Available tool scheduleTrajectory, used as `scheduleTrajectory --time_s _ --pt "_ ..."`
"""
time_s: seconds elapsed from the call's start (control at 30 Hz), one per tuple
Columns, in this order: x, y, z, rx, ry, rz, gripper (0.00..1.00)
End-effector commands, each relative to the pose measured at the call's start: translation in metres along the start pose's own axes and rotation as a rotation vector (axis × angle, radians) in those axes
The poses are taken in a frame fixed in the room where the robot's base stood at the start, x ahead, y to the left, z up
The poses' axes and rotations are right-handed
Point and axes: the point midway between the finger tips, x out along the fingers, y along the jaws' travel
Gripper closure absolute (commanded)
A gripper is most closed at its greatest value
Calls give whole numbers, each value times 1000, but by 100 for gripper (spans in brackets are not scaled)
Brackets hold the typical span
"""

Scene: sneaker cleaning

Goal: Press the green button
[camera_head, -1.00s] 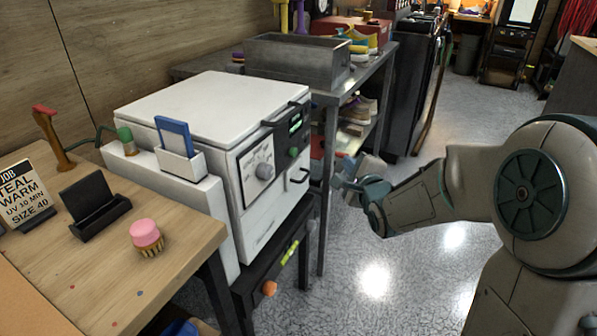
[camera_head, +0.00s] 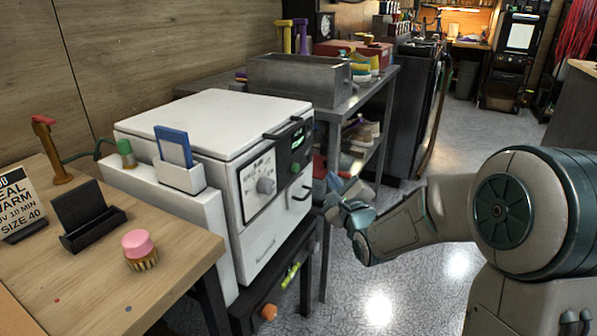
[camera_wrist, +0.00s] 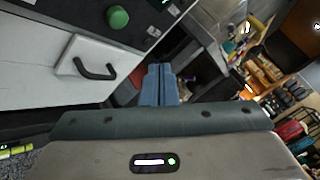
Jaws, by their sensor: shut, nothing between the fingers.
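The green button (camera_head: 295,168) is a small round knob on the black control panel (camera_head: 283,152) at the right front of the white machine (camera_head: 215,120). In the wrist view the green button (camera_wrist: 117,17) shows at the top, up and to the left of my fingertips. My gripper (camera_head: 333,181) is to the right of the panel in the head view, apart from the button. In the wrist view my gripper (camera_wrist: 160,70) has its blue-grey fingers together with nothing between them.
A dark handle (camera_wrist: 95,70) on the machine's white front is close to my fingers. A grey metal shelf (camera_head: 350,105) with a metal bin (camera_head: 300,82) stands behind my gripper. A wooden table (camera_head: 80,270) is at the left. Open floor (camera_head: 400,290) lies below my arm.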

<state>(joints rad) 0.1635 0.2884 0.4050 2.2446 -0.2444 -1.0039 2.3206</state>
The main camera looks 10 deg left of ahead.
Motion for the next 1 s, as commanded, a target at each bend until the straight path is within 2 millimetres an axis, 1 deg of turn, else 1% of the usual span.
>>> scheduleTrajectory --time_s 0.03,0.2,0.4,0.6,1.0 --pt "6 6 4 1 -3 1 100" --pt "23 18 16 2 -1 1 100" --pt "37 27 26 0 -1 -1 100" --pt "42 32 30 0 1 1 100" --pt "43 31 31 0 1 0 100"
